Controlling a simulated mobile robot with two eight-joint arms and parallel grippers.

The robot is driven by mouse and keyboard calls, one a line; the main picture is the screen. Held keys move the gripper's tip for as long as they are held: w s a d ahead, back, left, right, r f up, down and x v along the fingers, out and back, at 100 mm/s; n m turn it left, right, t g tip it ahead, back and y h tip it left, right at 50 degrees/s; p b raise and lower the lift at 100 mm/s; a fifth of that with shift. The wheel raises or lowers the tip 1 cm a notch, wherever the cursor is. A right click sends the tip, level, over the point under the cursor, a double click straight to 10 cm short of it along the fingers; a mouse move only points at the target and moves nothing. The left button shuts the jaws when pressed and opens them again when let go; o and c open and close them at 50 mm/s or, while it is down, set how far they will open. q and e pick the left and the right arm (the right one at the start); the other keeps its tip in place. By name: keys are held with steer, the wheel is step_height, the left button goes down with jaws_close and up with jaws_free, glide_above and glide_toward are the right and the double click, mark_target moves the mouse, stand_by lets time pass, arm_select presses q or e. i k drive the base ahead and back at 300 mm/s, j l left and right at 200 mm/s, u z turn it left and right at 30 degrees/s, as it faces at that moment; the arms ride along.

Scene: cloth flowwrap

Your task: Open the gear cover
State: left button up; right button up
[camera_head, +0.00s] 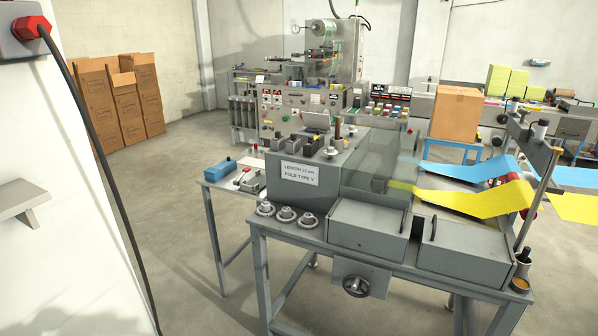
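A grey flow-wrap machine stands on a metal table (262,236) in the middle and right of the view. Two grey box covers with dark handles sit along its front: a left cover (362,236) and a right cover (462,257). Both look shut. No label marks either one as the gear cover, so I cannot tell which it is. A clear guard (378,163) stands behind the left cover. A grey housing (322,194) with a white label reading "FOLD-TYPE V" is at the left. Neither of my grippers is in view.
A black handwheel (355,286) hangs below the table front. Several round grey parts (286,214) lie at its left corner. A side table (228,184) holds a blue box (219,170). A white wall (50,200) with a hanging cable fills the left. Floor between is clear.

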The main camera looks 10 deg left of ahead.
mark_target(381, 232)
steer(key=i+j, duration=0.75)
steer(key=i+j+u, duration=0.1)
steer(key=i+j, duration=0.6)
steer(key=i, duration=0.25)
